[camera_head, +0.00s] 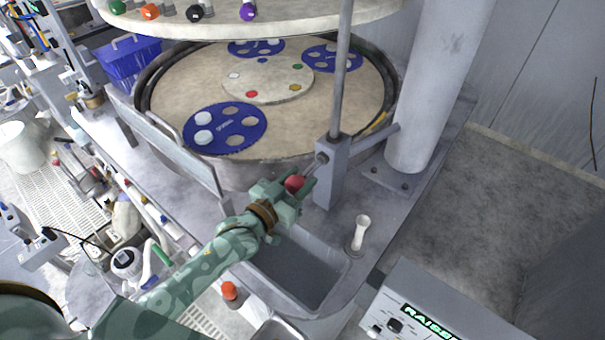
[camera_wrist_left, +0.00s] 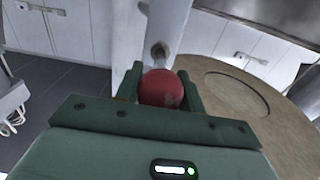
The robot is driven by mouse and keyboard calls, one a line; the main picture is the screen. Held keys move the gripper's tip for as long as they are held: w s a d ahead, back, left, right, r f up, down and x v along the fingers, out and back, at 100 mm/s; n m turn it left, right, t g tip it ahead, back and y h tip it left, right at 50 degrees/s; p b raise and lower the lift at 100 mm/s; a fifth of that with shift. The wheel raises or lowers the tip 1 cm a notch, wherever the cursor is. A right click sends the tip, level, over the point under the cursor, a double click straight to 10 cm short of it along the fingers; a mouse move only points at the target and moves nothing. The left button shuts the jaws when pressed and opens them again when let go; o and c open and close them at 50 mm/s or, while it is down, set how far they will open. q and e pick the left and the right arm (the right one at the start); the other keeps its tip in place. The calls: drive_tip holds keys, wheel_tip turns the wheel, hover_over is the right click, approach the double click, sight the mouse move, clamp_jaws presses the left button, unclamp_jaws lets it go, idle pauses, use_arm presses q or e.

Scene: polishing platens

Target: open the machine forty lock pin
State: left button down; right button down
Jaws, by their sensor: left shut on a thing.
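The lock pin shows as a red ball knob (camera_head: 294,184) in front of a grey block (camera_head: 331,172) that carries a thin upright rod. The knob also shows in the left wrist view (camera_wrist_left: 161,89), between the two green fingers. My left gripper (camera_head: 302,188) is shut on the red knob. The pin's shaft is mostly hidden behind the knob and fingers, so I cannot tell how far it sits in the block. My right gripper is in neither view.
Behind the block is the round platen (camera_head: 300,110) with blue carrier discs (camera_head: 225,127). A thick white column (camera_head: 437,90) stands to the right. A sink basin (camera_head: 300,270), a small white handle (camera_head: 360,233) and a control box (camera_head: 425,305) are in front.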

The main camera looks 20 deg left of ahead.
use_arm(q)
drive_tip(key=c, duration=0.9)
unclamp_jaws()
drive_tip(key=shift+s+f, duration=0.1)
drive_tip(key=shift+o, duration=0.2)
drive_tip(key=shift+s+a, duration=0.1)
drive_tip(key=b+v, duration=0.1)
drive_tip(key=v, duration=1.5)
drive_tip(key=shift+s, duration=0.2)
